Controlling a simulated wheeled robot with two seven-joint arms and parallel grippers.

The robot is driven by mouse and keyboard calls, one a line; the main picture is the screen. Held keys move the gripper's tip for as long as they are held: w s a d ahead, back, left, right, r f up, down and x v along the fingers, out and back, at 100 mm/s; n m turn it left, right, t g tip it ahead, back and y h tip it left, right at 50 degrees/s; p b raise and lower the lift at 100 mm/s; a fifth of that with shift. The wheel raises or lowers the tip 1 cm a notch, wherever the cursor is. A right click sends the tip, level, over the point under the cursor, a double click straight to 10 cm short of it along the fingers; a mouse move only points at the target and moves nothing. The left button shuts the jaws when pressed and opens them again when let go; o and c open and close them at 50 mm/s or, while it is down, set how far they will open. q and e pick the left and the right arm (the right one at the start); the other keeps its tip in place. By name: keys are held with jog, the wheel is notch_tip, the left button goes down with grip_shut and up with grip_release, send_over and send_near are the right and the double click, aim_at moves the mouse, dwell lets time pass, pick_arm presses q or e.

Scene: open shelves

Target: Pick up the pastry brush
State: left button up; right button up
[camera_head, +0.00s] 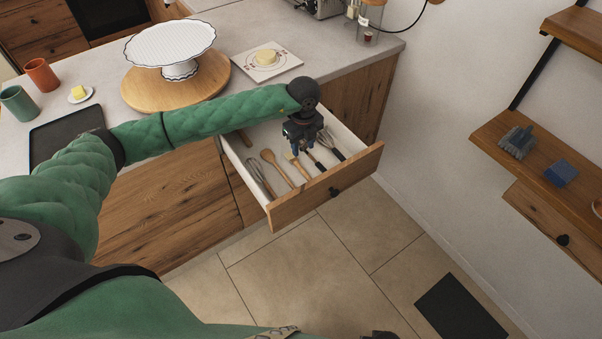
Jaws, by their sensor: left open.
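An open drawer (360,163) juts out below the counter and holds several utensils side by side. A light-headed utensil that looks like the pastry brush (291,158) lies in the middle of the drawer, its handle toward the drawer front; my gripper partly hides the area. My left gripper (301,148) is open, pointing down over the drawer just above the brush area. Whether its fingers touch anything cannot be told.
In the drawer, a whisk (257,174) and a wooden spoon (271,158) lie left, a black-handled whisk (331,145) right. A cake stand (170,45) stands on a round board (140,92) on the counter. Wall shelves (500,133) are at right.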

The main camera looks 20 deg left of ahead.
aim_at(302, 169)
pick_arm(q)
notch_tip(302, 169, down, 2)
jog(key=shift+f+b, duration=0.25)
jog(key=shift+b, duration=0.45)
pick_arm(e)
notch_tip(302, 169, up, 6)
pick_arm(q)
jog(key=shift+f+p, duration=0.5)
jog(key=shift+f, duration=0.6)
notch_tip(302, 169, down, 4)
jog(key=p, duration=0.2)
jog(key=shift+s+a+f+p, duration=0.1)
jog(key=shift+f+p, duration=0.05)
jog(key=shift+p, duration=0.2)
jog(key=shift+f, duration=0.6)
pick_arm(e)
notch_tip(302, 169, down, 11)
jog(key=s+d, duration=0.1)
jog(key=shift+s+d, duration=0.25)
jog(key=shift+s, duration=0.05)
pick_arm(q)
grip_shut()
